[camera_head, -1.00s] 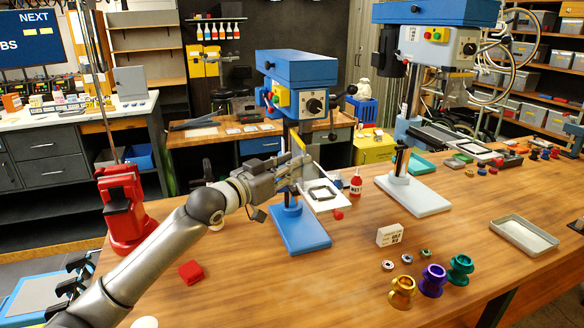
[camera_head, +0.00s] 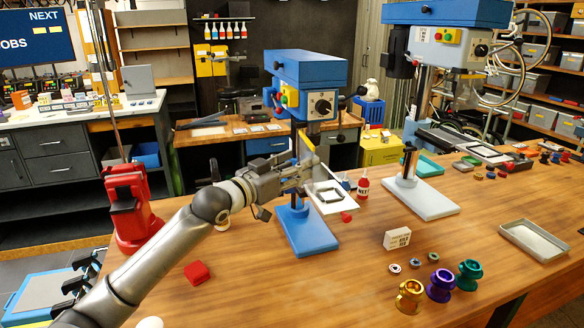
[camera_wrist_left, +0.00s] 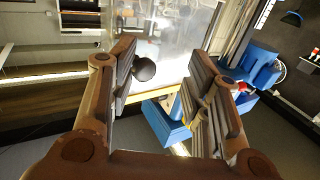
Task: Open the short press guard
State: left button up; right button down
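The short press (camera_head: 306,72) is the blue drill press at the middle of the bench, with a blue base (camera_head: 308,238). Its guard (camera_head: 307,150) is a clear panel with a yellow edge below the press head. In the left wrist view the guard (camera_wrist_left: 175,35) shows as a see-through pane with a yellow lower edge and a round black knob (camera_wrist_left: 144,69). My left gripper (camera_head: 303,176) is at the guard, partly covering the press column. In the left wrist view its fingers (camera_wrist_left: 162,72) are apart, with the knob between them, nearer the left finger. My right gripper is out of view.
A taller press with a pale base (camera_head: 425,200) stands to the right. A red vise-like tool (camera_head: 130,205) is at the left. A red bottle (camera_head: 363,186), a white box (camera_head: 397,238) and coloured spools (camera_head: 440,284) lie on the bench.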

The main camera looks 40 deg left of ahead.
pick_arm(q)
jog(key=shift+a+r, duration=0.1)
jog(key=shift+r, duration=0.3)
jog(key=s, duration=1.2)
jog(key=shift+a+f, duration=0.3)
jog(key=shift+f, duration=0.05)
jog(key=shift+f, duration=0.15)
